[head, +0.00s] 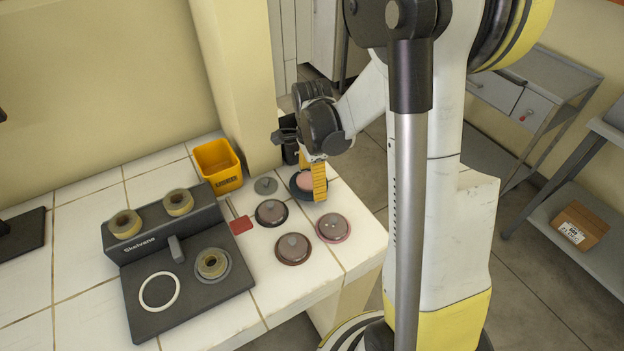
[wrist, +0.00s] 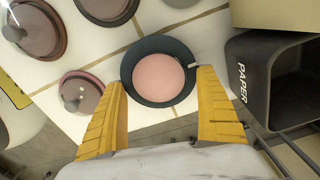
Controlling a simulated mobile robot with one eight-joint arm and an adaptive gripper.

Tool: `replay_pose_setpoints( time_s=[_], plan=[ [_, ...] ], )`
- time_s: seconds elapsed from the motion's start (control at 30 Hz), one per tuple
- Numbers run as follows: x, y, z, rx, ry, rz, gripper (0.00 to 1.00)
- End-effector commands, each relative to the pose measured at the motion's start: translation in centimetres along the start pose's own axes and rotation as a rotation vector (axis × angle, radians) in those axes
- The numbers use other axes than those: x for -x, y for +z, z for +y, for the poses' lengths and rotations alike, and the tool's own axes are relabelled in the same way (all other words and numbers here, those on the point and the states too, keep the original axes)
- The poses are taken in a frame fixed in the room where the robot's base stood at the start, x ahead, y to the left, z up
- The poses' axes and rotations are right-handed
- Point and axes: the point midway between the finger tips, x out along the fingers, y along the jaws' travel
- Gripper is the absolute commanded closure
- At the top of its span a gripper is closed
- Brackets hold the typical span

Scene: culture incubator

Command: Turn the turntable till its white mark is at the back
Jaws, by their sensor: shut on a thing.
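The turntable (head: 295,190) is a dark round dish with a pink disc (head: 305,181) in its middle, at the back right of the tiled bench in the head view. It also shows in the wrist view (wrist: 159,43), where a small white mark (wrist: 193,66) sits on its rim by the right fingertip. My gripper (head: 311,178) is over the turntable, with yellow fingers on opposite sides of the rim, shut on it. In the head view a finger hides part of the rim, and I cannot make out the mark there.
Several round knobbed lids (head: 292,248) stand close in front. A yellow bin (head: 218,165), a red paddle (head: 241,225) and a dark tape stand (head: 165,240) are to the left. A black paper bin (wrist: 275,75) is close on the wrist view's right. The bench edge is near.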

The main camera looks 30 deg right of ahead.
Motion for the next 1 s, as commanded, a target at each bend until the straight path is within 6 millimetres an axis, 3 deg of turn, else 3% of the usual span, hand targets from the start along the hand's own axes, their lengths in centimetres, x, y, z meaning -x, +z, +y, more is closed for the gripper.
replay_pose_setpoints(
  time_s=[0.3, 0.33, 0.37, 0.67, 0.77, 1.0],
  plan=[
    [-0.1, 0.0, 0.1, 0.000, 0.002, 0.001, 0.45],
    [-0.1, 0.0, 0.1, 0.000, 0.002, 0.001, 0.06],
    [-0.1, 0.0, 0.1, 0.000, 0.002, 0.001, 0.00],
    [0.5, 0.0, 0.0, 0.000, 0.001, 0.000, 0.00],
    [1.8, 0.0, 0.0, 0.000, 0.001, 0.000, 0.00],
    [7.2, 0.0, 0.1, 0.000, 0.001, 0.000, 0.00]
  ],
)
